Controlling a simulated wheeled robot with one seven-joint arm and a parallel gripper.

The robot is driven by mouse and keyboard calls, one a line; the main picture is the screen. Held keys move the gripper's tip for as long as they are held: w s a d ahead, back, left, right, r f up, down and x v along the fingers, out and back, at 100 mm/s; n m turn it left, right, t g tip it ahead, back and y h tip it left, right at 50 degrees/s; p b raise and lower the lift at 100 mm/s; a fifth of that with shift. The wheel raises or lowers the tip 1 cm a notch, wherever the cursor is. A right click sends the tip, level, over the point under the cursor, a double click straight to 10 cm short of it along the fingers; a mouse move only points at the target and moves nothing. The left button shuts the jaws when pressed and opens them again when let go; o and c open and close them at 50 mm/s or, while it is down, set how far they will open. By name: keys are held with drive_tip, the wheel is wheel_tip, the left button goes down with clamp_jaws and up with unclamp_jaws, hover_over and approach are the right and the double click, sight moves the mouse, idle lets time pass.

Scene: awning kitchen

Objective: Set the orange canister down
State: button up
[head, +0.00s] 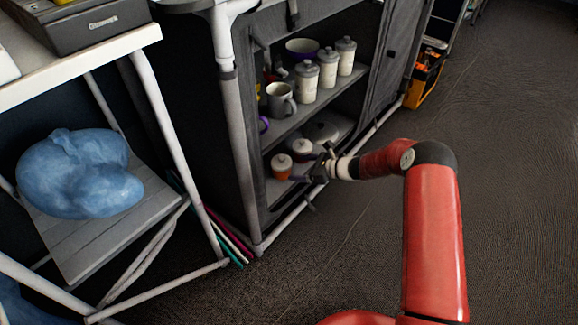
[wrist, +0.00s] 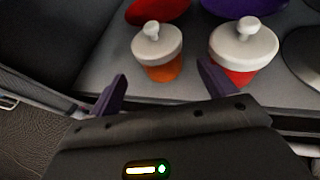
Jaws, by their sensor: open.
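The orange canister (wrist: 160,68) with a white knobbed lid stands upright on a grey shelf (wrist: 100,85) in the wrist view. In the head view the orange canister (head: 281,172) is on the lower shelf of the dark cabinet. My gripper (wrist: 163,88) is open, with its two purple fingers apart. The canister stands ahead of the gap between the fingertips, and nothing shows held between them. In the head view my gripper (head: 308,177) reaches in at the front of the lower shelf, beside the canister.
A red canister (wrist: 240,62) with a white lid stands just right of the orange one, near the right finger. Red and purple items (wrist: 240,7) are behind. The upper shelf (head: 300,112) holds white canisters and a mug. A cabinet post (head: 240,150) stands left; floor is open right.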

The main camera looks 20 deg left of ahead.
drive_tip(key=s+d+r+n+h, duration=0.2)
drive_tip(key=s+d+r+n, duration=0.25)
drive_tip(key=r, duration=0.45)
drive_tip(key=s+d+r+n+h, duration=0.25)
drive_tip(key=s+d+r, duration=0.2)
drive_tip(key=r, duration=0.35)
drive_tip(key=s+d+r+n+h, duration=0.25)
drive_tip(key=d+r+n, duration=0.2)
drive_tip(key=r, duration=0.45)
drive_tip(key=s+d+r+n+t+h, duration=0.2)
drive_tip(key=s+d+r+n+h, duration=0.1)
drive_tip(key=s+d, duration=0.6)
drive_tip(key=s+d+r+n+t+h, duration=0.2)
drive_tip(key=s+d+r+n, duration=0.3)
drive_tip(key=s+d, duration=0.5)
drive_tip(key=s+r+h, duration=0.1)
drive_tip(key=s, duration=0.5)
drive_tip(key=shift+s+r+h, duration=0.3)
drive_tip(key=shift+r, duration=0.05)
wheel_tip(320, 180, up, 11)
drive_tip(key=p, duration=1.1)
